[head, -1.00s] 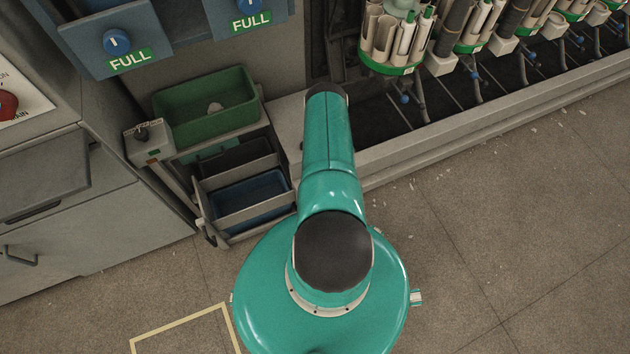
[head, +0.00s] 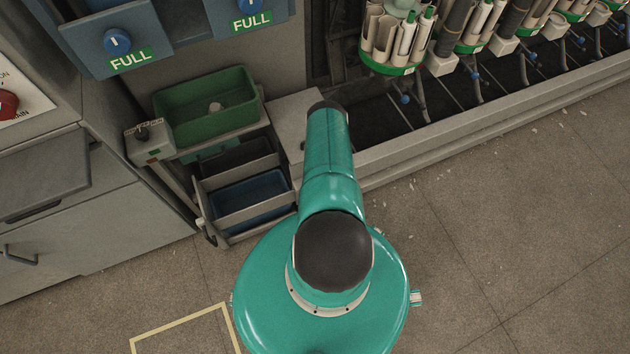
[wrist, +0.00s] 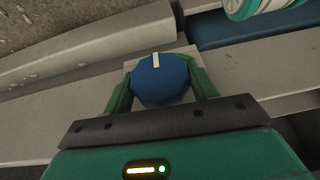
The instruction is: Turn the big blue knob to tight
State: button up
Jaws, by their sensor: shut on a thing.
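The big blue knob (wrist: 161,82) sits in the middle of the wrist view, with a pale pointer mark on its rim at the top of the picture. My gripper (wrist: 160,86) has its two green fingers on the left and right sides of the knob and is shut on it. A light grey plate shows behind the knob. Any tight or loose lettering is not visible. In the head view my teal arm reaches toward the machine, and the gripper and this knob are hidden.
Two smaller blue knobs marked FULL (head: 117,41) are on panels at the upper left. A green bin (head: 206,108) and a cart with a blue tray (head: 252,197) stand left of my arm. The cone winder's row of tubes (head: 400,38) runs right.

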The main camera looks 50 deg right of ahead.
jog(key=shift+t+y, duration=0.3)
jog(key=shift+y, duration=0.4)
jog(key=o, duration=1)
jog(key=v, duration=1.4)
jog(key=shift+a+f, duration=0.1)
